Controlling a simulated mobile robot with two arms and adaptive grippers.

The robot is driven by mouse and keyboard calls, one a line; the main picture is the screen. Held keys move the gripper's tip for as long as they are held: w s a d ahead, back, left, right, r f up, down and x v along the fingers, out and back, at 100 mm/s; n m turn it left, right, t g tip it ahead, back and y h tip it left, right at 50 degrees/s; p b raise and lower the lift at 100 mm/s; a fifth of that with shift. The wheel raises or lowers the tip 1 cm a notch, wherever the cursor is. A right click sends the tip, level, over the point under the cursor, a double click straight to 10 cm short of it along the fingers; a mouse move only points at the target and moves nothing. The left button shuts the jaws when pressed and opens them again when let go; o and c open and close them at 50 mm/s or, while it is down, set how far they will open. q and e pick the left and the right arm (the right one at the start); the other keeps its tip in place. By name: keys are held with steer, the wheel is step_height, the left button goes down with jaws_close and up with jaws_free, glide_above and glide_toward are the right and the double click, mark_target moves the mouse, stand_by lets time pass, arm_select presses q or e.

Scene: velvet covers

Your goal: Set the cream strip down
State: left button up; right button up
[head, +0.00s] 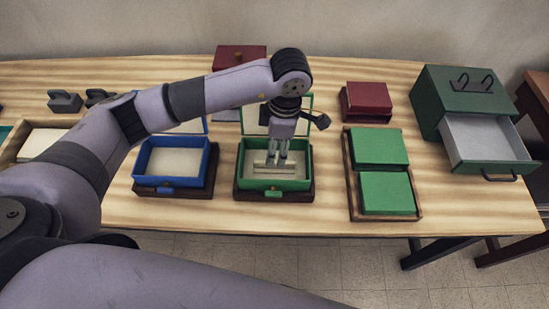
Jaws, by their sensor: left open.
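My left gripper (276,158) points straight down into an open green box (275,184) in the middle of the table. Its fingers are open. A narrow cream strip (261,169) lies low inside this box, right at the fingertips. The fingers hide part of the strip, and I cannot tell whether they touch it. The green box has its lid raised at the back, partly hidden by my arm. My right gripper is out of view.
An open blue box (172,186) stands just left. A wooden tray (415,215) with two green blocks lies right. A dark red block (368,95) sits behind it. A green cabinet (452,100) has its drawer (488,141) pulled out at far right.

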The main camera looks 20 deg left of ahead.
arm_select(q)
step_height(320, 180, up, 6)
steer(key=b, duration=0.1)
steer(key=shift+d, duration=0.3)
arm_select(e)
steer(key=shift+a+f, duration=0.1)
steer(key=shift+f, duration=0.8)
arm_select(q)
steer(key=shift+w, duration=0.1)
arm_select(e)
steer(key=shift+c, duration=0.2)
